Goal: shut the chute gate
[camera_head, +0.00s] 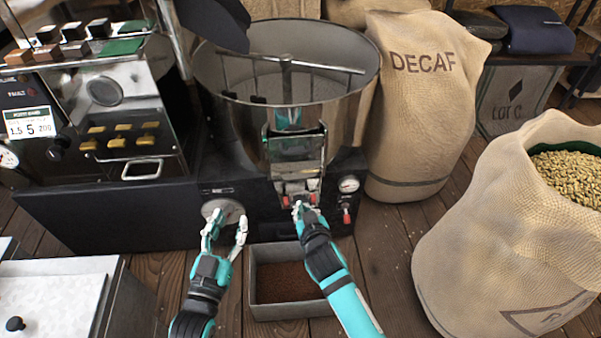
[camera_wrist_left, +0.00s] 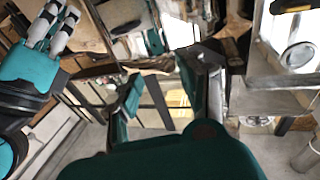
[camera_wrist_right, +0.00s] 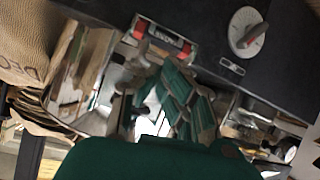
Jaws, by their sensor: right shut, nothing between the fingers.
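The metal chute (camera_head: 295,148) is on the front of the roaster's round bowl. Below it is a small bracket with red ends (camera_head: 312,198), which also shows in the right wrist view (camera_wrist_right: 162,38) with a label between the ends. I cannot tell which part is the gate or how far it stands open. My right gripper (camera_head: 298,207) is shut and empty, just in front of the bracket and partly covering it; contact is unclear. My left gripper (camera_head: 227,232) is open and empty, left of the chute, in front of a round dial (camera_head: 222,209).
A grey tray (camera_head: 254,300) of brown grounds sits on the floor below the chute. A gauge (camera_head: 349,184) and a red-handled valve (camera_head: 347,214) are to the right. A DECAF sack (camera_head: 425,110) and an open bean sack (camera_head: 500,225) stand further right. A pale-topped cabinet (camera_head: 60,300) is at lower left.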

